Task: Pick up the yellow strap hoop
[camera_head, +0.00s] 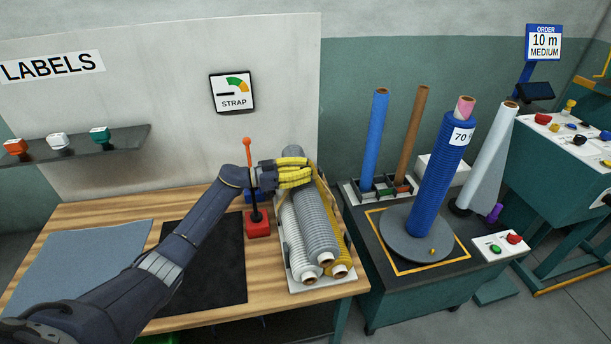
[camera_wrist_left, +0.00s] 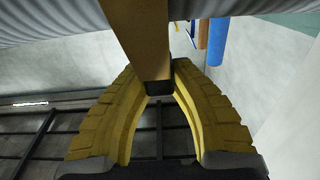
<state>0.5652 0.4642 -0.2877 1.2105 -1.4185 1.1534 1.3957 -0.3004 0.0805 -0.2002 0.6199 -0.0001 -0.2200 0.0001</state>
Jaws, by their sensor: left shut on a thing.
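My left gripper (camera_head: 300,173), with ribbed yellow fingers, reaches over the far end of a bundle of netting rolls. The left wrist view shows its fingertips (camera_wrist_left: 160,85) closed on the lower end of a flat yellow strap hoop (camera_wrist_left: 138,35), just under grey ribbed rolls (camera_wrist_left: 50,22). In the head view the fingers mostly hide the strap, and I cannot trace its whole loop. The bundle has grey rolls (camera_head: 312,228) and a yellow roll (camera_head: 340,252) and lies in a white tray (camera_head: 293,270). My right gripper is not in view.
A red-based lever (camera_head: 257,225) stands close beside my left arm. A dark mat (camera_head: 205,262) and a grey-blue sheet (camera_head: 80,265) lie on the wooden bench. To the right, a blue roll (camera_head: 435,185) stands on a round turntable (camera_head: 398,240).

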